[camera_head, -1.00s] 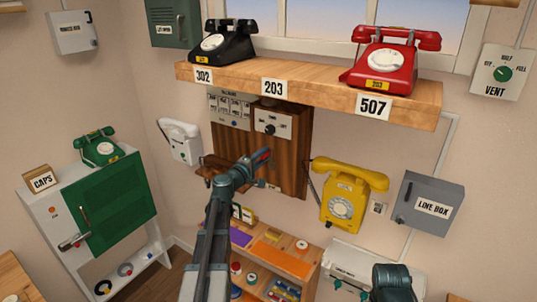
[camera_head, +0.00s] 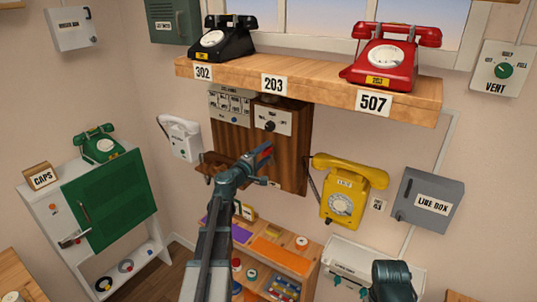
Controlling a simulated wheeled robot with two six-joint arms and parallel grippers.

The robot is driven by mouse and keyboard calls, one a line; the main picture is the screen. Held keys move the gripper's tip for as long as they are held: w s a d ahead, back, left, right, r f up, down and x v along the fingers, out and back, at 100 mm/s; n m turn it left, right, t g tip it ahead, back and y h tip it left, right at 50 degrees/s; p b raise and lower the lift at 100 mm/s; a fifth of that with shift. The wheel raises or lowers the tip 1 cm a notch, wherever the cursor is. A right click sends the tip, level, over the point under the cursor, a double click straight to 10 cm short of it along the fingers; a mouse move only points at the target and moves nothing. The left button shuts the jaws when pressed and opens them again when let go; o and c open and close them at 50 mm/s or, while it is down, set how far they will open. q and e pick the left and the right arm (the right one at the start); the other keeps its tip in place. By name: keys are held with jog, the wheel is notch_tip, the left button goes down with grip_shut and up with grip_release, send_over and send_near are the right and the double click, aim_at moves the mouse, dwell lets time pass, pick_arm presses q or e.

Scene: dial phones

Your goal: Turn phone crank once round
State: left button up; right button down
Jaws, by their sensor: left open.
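A dark wooden wall phone box (camera_head: 291,165) hangs under the shelf, with a light plate and a small black knob (camera_head: 270,126) on its front. I cannot make out a crank for certain; my arm covers part of the box's lower front. My left gripper (camera_head: 266,166) is in front of the lower part of the box, below the knob. It is open, and I see nothing between its fingers. I cannot tell whether it touches the box.
A wooden shelf (camera_head: 320,92) above carries a black phone (camera_head: 224,40) and a red phone (camera_head: 392,55). A yellow phone (camera_head: 343,205) hangs close right of the box, near a grey line box (camera_head: 430,199). A low unit (camera_head: 316,262) stands below.

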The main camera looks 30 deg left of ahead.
pick_arm(q)
jog(key=shift+s+a, duration=0.15)
jog(key=shift+s, duration=1.6)
jog(key=shift+s+a, duration=0.1)
jog(key=shift+s, duration=1.65)
jog(key=s+d+f+m+g+h, duration=0.1)
jog(key=d+f+m+g+h, duration=0.2)
jog(key=d, duration=0.6)
jog(key=s+d+f+m+g+h+b, duration=0.1)
jog(key=s+d+f+m+g, duration=0.3)
jog(key=d, duration=0.6)
jog(key=w+d+f+m+g+h, duration=0.1)
jog(key=d+f+m+g+h, duration=0.1)
jog(key=d+f+m, duration=0.5)
jog(key=s+d+f+m+g+y, duration=0.3)
jog(key=s+d+f+g, duration=0.35)
jog(key=s+d, duration=0.5)
jog(key=s+f+m+g+y+b, duration=0.1)
jog(key=s+f+m+g+y, duration=0.2)
jog(key=s+y, duration=0.3)
jog(key=s+m, duration=0.1)
jog(key=s, duration=0.2)
jog(key=shift+s+a+f, duration=0.2)
jog(key=shift+s+a, duration=0.15)
jog(key=shift+s, duration=0.05)
